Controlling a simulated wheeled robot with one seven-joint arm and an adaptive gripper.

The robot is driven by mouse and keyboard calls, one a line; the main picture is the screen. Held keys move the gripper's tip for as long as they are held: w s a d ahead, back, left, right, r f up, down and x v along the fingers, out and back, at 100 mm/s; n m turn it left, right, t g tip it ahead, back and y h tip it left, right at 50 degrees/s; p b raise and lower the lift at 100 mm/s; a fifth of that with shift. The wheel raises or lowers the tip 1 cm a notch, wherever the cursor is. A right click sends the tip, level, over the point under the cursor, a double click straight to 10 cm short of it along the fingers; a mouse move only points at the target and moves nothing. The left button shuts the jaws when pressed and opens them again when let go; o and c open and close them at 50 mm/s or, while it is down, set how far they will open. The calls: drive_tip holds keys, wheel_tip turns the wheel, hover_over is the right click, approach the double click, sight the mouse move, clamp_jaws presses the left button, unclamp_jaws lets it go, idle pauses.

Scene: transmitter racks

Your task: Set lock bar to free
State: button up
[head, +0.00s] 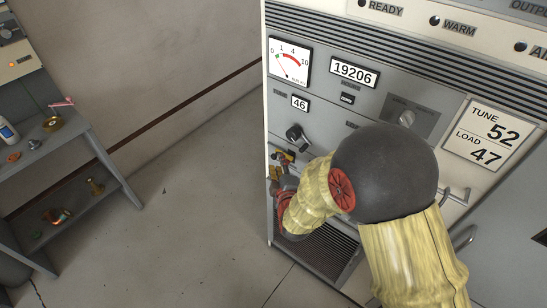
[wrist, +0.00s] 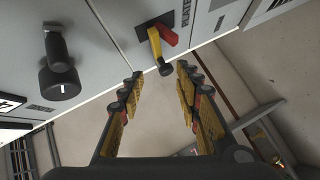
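In the wrist view a red bar (wrist: 166,32) and a yellow lever (wrist: 155,44) with a dark round end sit together on a dark plate on the grey cabinet face. Which of them is the lock bar I cannot tell for certain. Lettering beside them begins "PLATE". My gripper (wrist: 158,82) is open and empty, its two yellow-padded fingers apart. The lever's dark end shows between and just beyond the fingertips; I see no clear contact. In the head view my arm hides much of the lower panel, and the gripper is near the cabinet's left edge.
A black knob with a white mark (wrist: 60,82) is left of the lever in the wrist view. The transmitter cabinet (head: 320,118) has meters and number windows. A door handle (head: 465,237) is at its right. A shelf bench (head: 75,143) stands at left, with bare floor between.

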sight(274, 158)
drive_tip(key=w+n+t, duration=0.1)
drive_tip(key=w, duration=0.1)
drive_tip(key=w+a+f+n+t, duration=0.1)
drive_tip(key=w, duration=0.1)
drive_tip(key=w+f+n+t+b, duration=0.1)
drive_tip(key=w, duration=0.1)
drive_tip(key=shift+a+f+n, duration=0.25)
drive_tip(key=shift+a+n, duration=0.05)
drive_tip(key=shift+n, duration=0.1)
drive_tip(key=shift+c, duration=0.7)
drive_tip(key=shift+s, duration=0.1)
drive_tip(key=c, duration=0.7)
clamp_jaws()
